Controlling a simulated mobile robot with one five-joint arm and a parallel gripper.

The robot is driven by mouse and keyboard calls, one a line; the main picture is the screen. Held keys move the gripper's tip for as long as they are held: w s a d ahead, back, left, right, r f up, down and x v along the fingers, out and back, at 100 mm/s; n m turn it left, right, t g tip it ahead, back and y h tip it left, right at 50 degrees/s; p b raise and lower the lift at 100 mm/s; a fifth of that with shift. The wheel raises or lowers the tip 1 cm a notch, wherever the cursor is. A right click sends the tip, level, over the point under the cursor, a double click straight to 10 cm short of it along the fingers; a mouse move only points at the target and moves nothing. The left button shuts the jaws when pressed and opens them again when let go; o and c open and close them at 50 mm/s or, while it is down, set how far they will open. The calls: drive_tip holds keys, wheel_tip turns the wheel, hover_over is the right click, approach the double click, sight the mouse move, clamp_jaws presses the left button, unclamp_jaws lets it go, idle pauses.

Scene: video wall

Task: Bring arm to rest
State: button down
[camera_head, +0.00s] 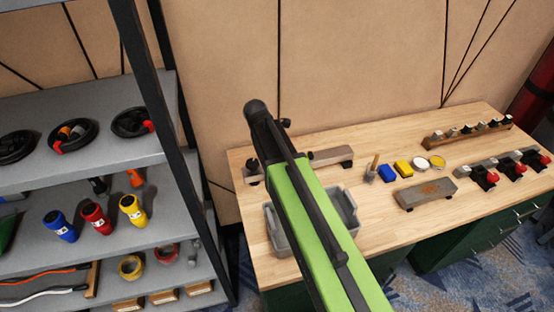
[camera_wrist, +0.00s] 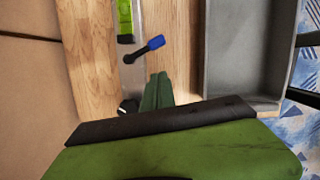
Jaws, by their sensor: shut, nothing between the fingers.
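My green and black arm reaches up from the bottom of the head view across the left part of the wooden table (camera_head: 390,240). In that view my gripper is hidden behind the arm. In the wrist view my gripper (camera_wrist: 158,77) shows as two dark green fingers pressed together, with nothing between them. The fingers point over the table top (camera_wrist: 85,65), beside a grey bin (camera_wrist: 247,50). I cannot tell how high above the table they are.
The grey bin (camera_head: 278,232) is partly hidden by my arm in the head view. A strip with a green piece (camera_wrist: 125,20) and a blue-ended piece (camera_wrist: 152,46) lies near my fingers. A grey block (camera_head: 426,193) and small items stand at right. A shelf rack (camera_head: 190,160) stands left.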

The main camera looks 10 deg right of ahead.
drive_tip(key=p+v, duration=0.1)
drive_tip(key=v, duration=0.2)
drive_tip(key=shift+s+r+p, duration=0.1)
drive_tip(key=shift+r+p, duration=0.05)
drive_tip(key=shift+p, duration=0.2)
drive_tip(key=s+d+f+m+y+b, duration=0.2)
drive_tip(key=s+m, duration=1)
drive_tip(key=m, duration=0.8)
drive_tip(key=shift+s+d+f+m+g+y, duration=0.15)
drive_tip(key=shift+d+f+m+g+y, duration=0.15)
drive_tip(key=shift+f+m+y, duration=0.15)
